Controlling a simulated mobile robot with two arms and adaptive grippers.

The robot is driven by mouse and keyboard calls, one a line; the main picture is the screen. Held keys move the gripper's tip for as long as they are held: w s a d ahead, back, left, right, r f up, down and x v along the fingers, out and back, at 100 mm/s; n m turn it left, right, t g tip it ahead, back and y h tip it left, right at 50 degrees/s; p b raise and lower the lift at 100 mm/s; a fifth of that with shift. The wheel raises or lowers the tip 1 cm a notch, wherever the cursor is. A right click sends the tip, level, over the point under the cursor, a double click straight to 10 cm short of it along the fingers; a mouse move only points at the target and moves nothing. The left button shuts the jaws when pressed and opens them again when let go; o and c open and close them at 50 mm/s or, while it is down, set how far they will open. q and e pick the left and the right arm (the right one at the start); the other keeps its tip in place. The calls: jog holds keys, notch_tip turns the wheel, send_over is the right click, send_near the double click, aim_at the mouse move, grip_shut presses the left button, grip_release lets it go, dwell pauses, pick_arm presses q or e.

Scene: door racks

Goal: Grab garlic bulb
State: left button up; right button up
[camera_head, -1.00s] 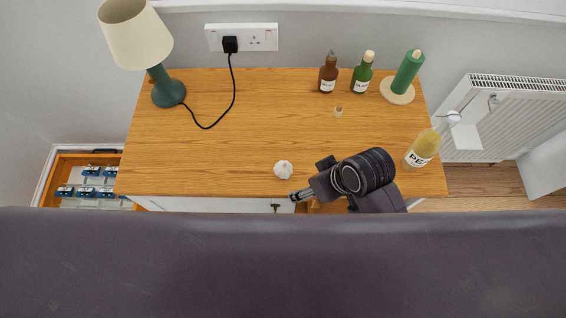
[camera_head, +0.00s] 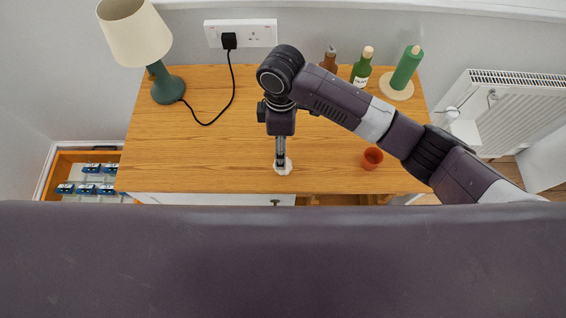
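The white garlic bulb (camera_head: 285,171) is on the wooden tabletop near its front edge, partly covered by my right gripper. My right gripper (camera_head: 281,163) reaches down onto the bulb from above, with its fingertips at the bulb. Whether the fingers are closed on it or only beside it cannot be told. My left gripper is not in view.
A lamp (camera_head: 135,35) with a cord stands at the left. Behind my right arm are a brown bottle (camera_head: 329,60), a green bottle (camera_head: 362,69) and a green candle (camera_head: 407,68). A reddish round pot (camera_head: 372,158) is right of the bulb.

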jog(key=f, duration=0.2)
jog(key=f+p, duration=0.1)
jog(key=f, duration=0.2)
jog(key=s+f, duration=0.1)
jog(key=f, duration=0.1)
jog(key=shift+d+f, duration=0.3)
jog(key=shift+c, duration=0.6)
jog(key=c, duration=1.1)
jog(key=shift+r, duration=0.2)
